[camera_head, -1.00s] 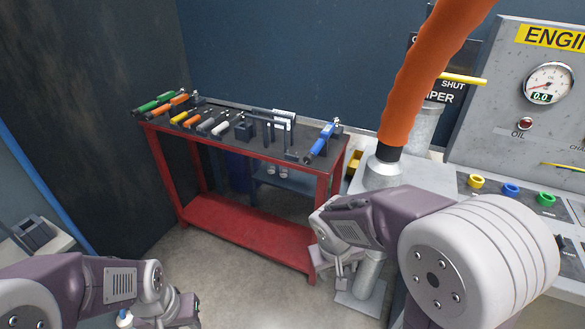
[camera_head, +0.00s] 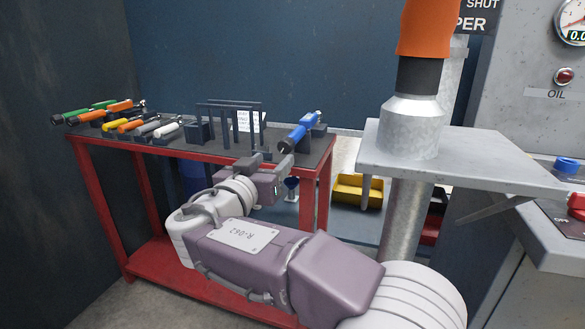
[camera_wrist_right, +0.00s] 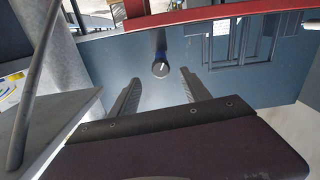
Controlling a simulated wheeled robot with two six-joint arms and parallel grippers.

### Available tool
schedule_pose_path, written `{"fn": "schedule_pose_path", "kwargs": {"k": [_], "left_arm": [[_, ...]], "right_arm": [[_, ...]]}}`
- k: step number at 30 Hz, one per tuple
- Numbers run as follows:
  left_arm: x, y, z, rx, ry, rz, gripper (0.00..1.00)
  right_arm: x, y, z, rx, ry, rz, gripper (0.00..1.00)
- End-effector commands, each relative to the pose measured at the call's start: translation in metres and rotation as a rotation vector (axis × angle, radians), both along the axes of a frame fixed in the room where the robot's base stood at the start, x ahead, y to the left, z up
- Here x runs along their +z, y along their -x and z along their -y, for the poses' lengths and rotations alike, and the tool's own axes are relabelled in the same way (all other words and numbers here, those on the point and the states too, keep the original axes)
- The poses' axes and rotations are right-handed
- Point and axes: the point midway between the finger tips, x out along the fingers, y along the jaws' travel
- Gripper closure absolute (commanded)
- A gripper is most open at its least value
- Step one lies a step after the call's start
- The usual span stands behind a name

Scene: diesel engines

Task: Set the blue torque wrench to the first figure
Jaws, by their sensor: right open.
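The blue torque wrench (camera_head: 301,130) rests at a slant in a dark holder at the right end of the red workbench (camera_head: 317,172), its black handle end pointing toward me. My right gripper (camera_head: 270,163) is open and empty, just in front of the bench's near edge and below the handle end. In the right wrist view, the round black handle end of the wrench (camera_wrist_right: 160,68) appears between the two open fingers, beyond their tips, and nothing is gripped. Any figure on the wrench is too small to read. My left gripper is out of view.
Several green, orange, yellow and grey tools (camera_head: 130,118) lie at the bench's left end. A dark rack (camera_head: 230,120) with a white printed card (camera_head: 248,121) stands mid-bench. A grey pedestal table (camera_head: 480,165) with an orange hose (camera_head: 426,28) stands close on the right.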

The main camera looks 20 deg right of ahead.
Motion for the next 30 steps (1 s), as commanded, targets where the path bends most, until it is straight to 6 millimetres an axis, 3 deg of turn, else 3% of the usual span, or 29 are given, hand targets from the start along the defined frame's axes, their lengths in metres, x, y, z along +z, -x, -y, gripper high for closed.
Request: {"fn": "schedule_pose_path", "kwargs": {"k": [7,19,29,30], "left_arm": [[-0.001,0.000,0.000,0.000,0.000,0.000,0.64],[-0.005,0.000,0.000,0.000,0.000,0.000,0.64],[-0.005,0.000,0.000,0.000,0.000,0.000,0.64],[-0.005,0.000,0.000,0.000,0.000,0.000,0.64]], "right_arm": [[0.004,-0.008,0.005,-0.001,-0.004,0.017,0.45],[0.003,-0.069,0.046,-0.001,-0.002,0.013,0.45],[0.003,-0.075,0.050,0.002,-0.002,0.013,0.45],[0.003,-0.075,0.050,0.002,-0.002,0.012,0.53]]}}
